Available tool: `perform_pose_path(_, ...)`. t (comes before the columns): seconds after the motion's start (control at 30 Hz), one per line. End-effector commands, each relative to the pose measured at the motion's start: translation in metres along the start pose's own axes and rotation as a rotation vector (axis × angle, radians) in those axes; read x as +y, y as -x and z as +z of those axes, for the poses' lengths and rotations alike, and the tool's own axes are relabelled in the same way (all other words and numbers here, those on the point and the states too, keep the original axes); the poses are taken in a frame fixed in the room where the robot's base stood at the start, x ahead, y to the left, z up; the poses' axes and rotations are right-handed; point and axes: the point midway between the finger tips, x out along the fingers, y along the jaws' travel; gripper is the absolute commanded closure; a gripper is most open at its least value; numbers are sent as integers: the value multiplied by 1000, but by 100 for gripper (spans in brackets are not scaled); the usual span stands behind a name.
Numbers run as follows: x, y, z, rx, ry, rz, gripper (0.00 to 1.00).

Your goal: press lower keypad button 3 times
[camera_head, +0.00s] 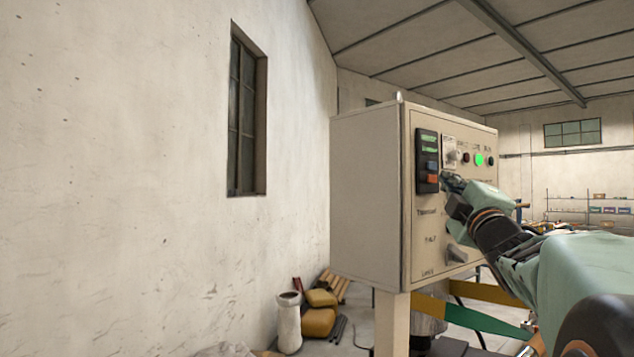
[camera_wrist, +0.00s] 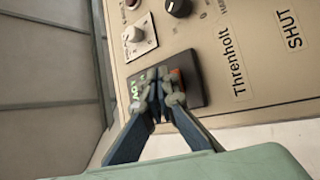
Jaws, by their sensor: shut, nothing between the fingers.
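A black keypad (camera_head: 427,150) is mounted on the front of a beige control box (camera_head: 365,190). In the wrist view my gripper (camera_wrist: 160,98) is over the keypad (camera_wrist: 190,92), and the orange-red button (camera_wrist: 177,76) shows partly behind a finger. The blue button is hidden there. I cannot tell whether the fingertips touch the keypad.
A grey knob (camera_head: 451,156), a lit green lamp (camera_head: 479,159) and a lower grey switch (camera_head: 456,255) share the panel close to my arm. Yellow sacks (camera_head: 318,320) and a white cylinder (camera_head: 289,322) stand by the left wall.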

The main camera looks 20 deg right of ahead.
Motion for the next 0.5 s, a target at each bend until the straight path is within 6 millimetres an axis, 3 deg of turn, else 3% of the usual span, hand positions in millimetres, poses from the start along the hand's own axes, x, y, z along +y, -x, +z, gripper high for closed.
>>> perform_pose_path(0.27, 1, 1, 1, -1, 0, 0, 100)
perform_pose_path(0.5, 11, 15, 12, -3, 1, 2, 100)
